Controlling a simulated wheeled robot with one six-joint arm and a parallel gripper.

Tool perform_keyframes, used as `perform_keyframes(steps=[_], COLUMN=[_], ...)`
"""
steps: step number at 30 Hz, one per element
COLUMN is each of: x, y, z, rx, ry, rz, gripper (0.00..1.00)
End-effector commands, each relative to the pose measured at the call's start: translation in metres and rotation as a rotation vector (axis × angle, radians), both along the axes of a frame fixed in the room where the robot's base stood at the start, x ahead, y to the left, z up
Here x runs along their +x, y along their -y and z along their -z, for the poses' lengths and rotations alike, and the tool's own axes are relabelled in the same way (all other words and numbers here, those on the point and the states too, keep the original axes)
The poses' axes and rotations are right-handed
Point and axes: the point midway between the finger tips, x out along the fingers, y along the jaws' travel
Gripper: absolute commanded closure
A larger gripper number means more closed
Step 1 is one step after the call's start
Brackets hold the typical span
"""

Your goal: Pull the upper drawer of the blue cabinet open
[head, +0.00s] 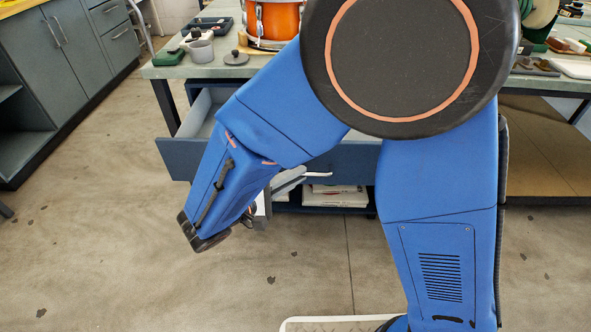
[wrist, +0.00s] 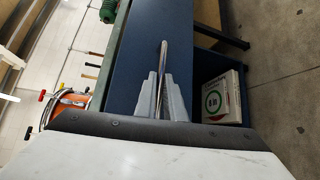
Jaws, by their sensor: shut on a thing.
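The blue cabinet's upper drawer (head: 190,160) stands pulled out under the bench in the head view, with part of its pale inside showing at the left. My arm hides much of it. Its front (wrist: 128,60) fills the middle of the wrist view. The bar handle (wrist: 163,52) is a thin metal bar on that front. My gripper (wrist: 162,82) is shut on the handle, one grey finger on each side of it. In the head view my gripper (head: 288,182) shows only partly beside my wrist, in front of the drawer.
Below the drawer is an open shelf with white boxes (head: 335,195); one box (wrist: 222,107) shows in the wrist view. Grey cabinets (head: 75,65) stand left. The floor in front is clear.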

Motion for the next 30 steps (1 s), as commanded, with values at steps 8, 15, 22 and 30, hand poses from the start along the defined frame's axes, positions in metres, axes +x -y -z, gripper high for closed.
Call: perform_keyframes(steps=[8,15,22,30], x=[-0.0091,-0.0091,-0.0091,-0.0104], y=[-0.0011,-0.001,-0.0009,-0.0022], z=[0.0004,0.0003,0.0002,-0.0002], rx=[0.001,0.002,0.001,0.001], ry=[-0.001,0.0,0.001,0.001], rz=[-0.002,-0.002,-0.001,-0.001], gripper=[1.0,1.0,0.72,0.72])
